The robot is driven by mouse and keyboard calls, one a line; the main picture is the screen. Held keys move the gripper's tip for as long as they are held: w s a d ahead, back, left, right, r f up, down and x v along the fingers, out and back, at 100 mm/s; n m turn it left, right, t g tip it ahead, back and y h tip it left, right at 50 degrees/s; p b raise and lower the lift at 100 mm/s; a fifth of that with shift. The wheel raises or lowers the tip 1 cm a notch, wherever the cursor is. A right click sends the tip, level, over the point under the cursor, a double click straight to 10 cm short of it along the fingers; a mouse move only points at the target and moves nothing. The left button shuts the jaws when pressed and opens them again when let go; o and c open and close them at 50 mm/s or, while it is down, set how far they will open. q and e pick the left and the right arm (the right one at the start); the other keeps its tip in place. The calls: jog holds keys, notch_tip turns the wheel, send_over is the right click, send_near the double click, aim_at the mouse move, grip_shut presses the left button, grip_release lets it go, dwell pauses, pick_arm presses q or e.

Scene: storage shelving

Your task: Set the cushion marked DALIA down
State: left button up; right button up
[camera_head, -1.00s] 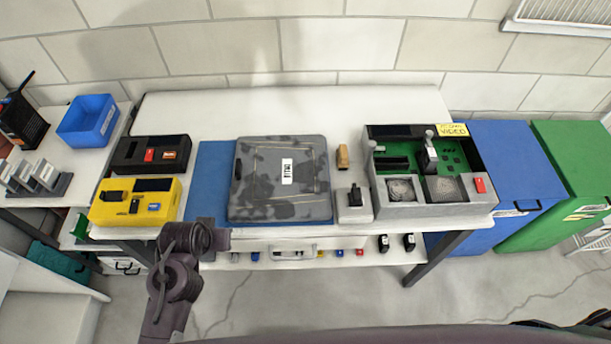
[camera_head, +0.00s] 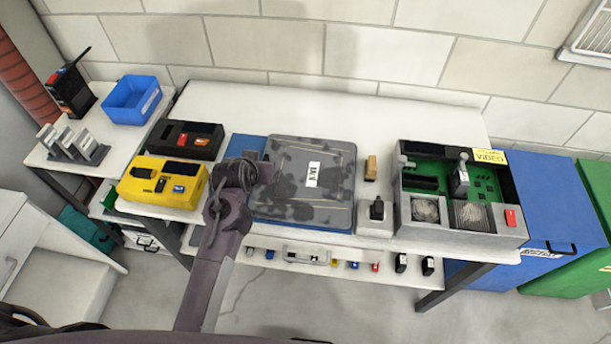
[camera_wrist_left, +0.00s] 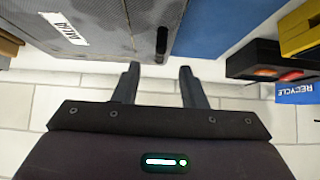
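A flat grey mottled square piece with a white label (camera_head: 290,205) lies on the blue mat (camera_head: 248,146) on the table; it looks like the cushion. Its label looks like DALIA but is small. My left gripper (camera_head: 258,172) is over the mat at its left side. In the left wrist view, the grey piece (camera_wrist_left: 105,40) and the blue mat (camera_wrist_left: 222,25) lie beyond the fingertips. A dark slot or handle shows on its edge. My left gripper (camera_wrist_left: 160,82) is open, with nothing between its fingers. My right gripper is not in view.
A yellow box (camera_head: 163,180) and a black box (camera_head: 186,139) stand left of the mat. A small grey switch block (camera_head: 376,214) and a grey-green console (camera_head: 455,228) stand to the right. A blue bin (camera_head: 130,100) is on the side table. The table's back strip is clear.

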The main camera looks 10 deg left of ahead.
pick_arm(q)
jog(key=shift+p+x, duration=0.4)
jog(key=shift+x, duration=2.5)
jog(key=shift+s, duration=0.1)
jog(key=shift+c, duration=0.5)
grip_shut()
